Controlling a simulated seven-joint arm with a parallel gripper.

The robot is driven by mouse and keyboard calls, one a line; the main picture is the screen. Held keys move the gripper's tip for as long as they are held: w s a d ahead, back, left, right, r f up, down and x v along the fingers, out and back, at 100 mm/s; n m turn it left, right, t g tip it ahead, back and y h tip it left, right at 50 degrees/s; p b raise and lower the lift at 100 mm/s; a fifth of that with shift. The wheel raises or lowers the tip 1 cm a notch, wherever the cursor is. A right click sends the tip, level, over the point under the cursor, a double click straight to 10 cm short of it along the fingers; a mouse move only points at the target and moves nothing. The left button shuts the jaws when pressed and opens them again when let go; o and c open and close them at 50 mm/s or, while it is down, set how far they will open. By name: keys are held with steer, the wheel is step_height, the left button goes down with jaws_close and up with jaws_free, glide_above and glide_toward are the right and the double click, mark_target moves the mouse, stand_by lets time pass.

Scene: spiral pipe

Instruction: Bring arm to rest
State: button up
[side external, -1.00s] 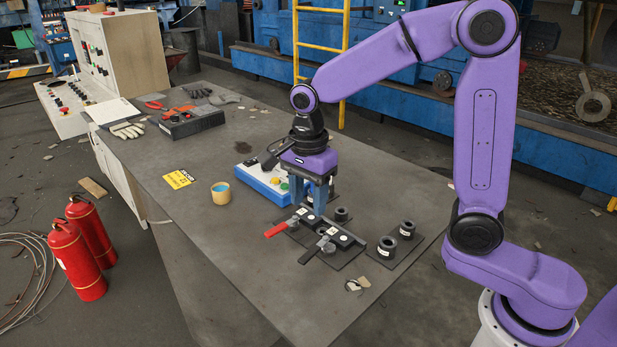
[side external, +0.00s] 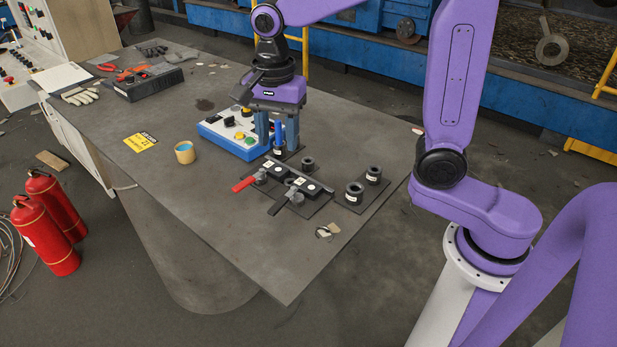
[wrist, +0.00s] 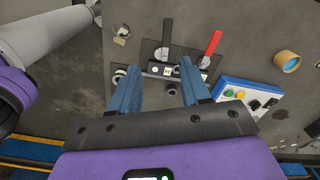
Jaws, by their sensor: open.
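My gripper (side external: 277,142) points down with its two blue-grey fingers apart, above the dark fixtures on the table, and it also shows in the wrist view (wrist: 157,68). I see no object clamped in the wrist view. A black fixture with a red handle (side external: 243,184) and a black handle (side external: 277,207) lies just in front of the gripper, and both handles show in the wrist view.
A blue-and-white button box (side external: 230,140) stands close left of the gripper. Dark ring sockets (side external: 355,192) stand to the right. A yellow cup (side external: 185,152) and a yellow card (side external: 140,142) lie farther left.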

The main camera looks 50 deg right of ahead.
steer(key=s+d+f+n, duration=0.2)
steer(key=s+d+n, duration=0.1)
steer(key=s+n, duration=0.8)
steer(key=s+d+f+n, duration=0.2)
steer(key=s+d+n, duration=0.2)
steer(key=s+n, duration=0.7)
steer(key=n, duration=0.4)
steer(key=shift+s+f, duration=0.35)
steer(key=shift+s, duration=0.05)
